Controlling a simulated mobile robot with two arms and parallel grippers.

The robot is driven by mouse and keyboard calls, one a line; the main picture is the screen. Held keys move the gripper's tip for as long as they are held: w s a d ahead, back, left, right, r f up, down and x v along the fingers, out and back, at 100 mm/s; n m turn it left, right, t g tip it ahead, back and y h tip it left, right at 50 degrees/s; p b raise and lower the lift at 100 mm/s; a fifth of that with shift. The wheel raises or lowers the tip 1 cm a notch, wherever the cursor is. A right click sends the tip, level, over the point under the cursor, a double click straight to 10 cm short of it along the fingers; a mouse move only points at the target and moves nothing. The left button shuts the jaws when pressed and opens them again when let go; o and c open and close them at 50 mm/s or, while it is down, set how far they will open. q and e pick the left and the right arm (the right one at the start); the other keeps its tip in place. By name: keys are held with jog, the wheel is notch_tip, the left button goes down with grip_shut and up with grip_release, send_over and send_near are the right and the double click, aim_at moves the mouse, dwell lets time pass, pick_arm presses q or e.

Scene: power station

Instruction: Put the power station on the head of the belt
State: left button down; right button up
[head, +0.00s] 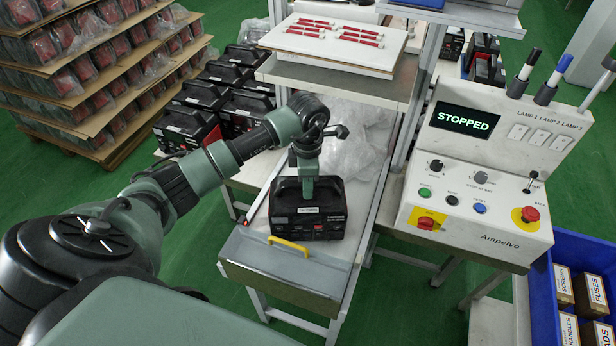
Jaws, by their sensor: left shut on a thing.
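A black power station (312,226) with a red-trimmed front sits upright at the near end of a narrow white bench, the belt (341,170). My left gripper (308,184) comes down on the power station from above and is shut on its top handle; the fingertips are partly hidden against the dark body. I cannot tell whether the unit rests on the surface or hangs slightly above it. My right gripper is not in view.
A control box (480,170) reading STOPPED stands at the right. More power stations (190,125) stand at the left, near a loaded pallet (100,80). Clear plastic wrap (355,140) lies behind the held unit, below a white board (335,45). A blue crate (545,300) holds boxes.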

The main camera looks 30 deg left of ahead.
pick_arm(q)
jog(key=shift+w+r, duration=0.15)
jog(key=shift+r, duration=0.1)
jog(key=c, duration=1.2)
grip_release()
jog(key=shift+s+f, duration=0.2)
jog(key=shift+s+d+r, duration=0.1)
jog(key=shift+d, duration=0.05)
jog(key=shift+r, duration=0.2)
notch_tip(320, 180, up, 12)
jog(key=b, duration=0.4)
jog(key=shift+f, duration=0.2)
